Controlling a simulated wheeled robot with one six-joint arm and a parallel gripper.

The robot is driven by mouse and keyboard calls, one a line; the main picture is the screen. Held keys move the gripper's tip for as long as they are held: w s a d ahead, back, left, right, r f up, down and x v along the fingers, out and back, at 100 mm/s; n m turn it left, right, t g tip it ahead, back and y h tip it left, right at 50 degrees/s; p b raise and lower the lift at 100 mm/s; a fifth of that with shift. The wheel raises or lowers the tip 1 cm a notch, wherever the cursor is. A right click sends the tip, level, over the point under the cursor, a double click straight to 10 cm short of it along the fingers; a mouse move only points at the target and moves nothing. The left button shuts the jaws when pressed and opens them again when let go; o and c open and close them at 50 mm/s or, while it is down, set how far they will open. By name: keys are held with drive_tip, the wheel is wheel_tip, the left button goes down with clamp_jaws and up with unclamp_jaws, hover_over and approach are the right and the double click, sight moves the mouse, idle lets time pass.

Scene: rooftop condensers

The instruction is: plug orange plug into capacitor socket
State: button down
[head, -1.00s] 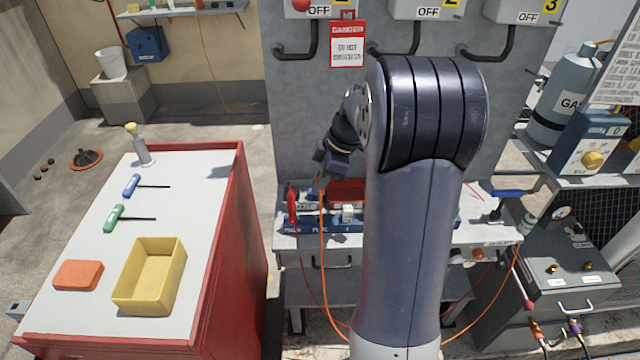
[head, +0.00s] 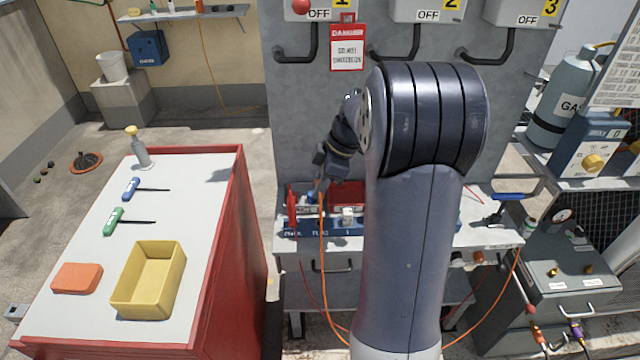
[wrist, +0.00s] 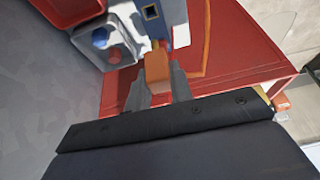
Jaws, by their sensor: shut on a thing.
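My gripper (wrist: 158,82) is shut on the orange plug (wrist: 156,60), which sticks out past the fingertips in the wrist view. A blue-grey part with a dark square opening (wrist: 151,12) lies just beyond the plug's tip; it looks like a socket. The plug appears outside the opening, and whether they touch is unclear. In the head view my gripper (head: 322,183) is small and dark over the bench, and the orange cable (head: 322,235) hangs down from it. The plug itself is hard to make out there.
A white block with blue and red round spots (wrist: 108,45) sits left of the opening. A labelled blue strip (head: 320,228) and a red upright item (head: 292,207) are on the bench. The red cabinet (head: 255,220) with a yellow tray (head: 148,280) stands left.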

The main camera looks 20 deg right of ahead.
drive_tip(key=shift+r, duration=0.2)
drive_tip(key=shift+r+p, duration=1.25)
drive_tip(key=shift+r, duration=0.6)
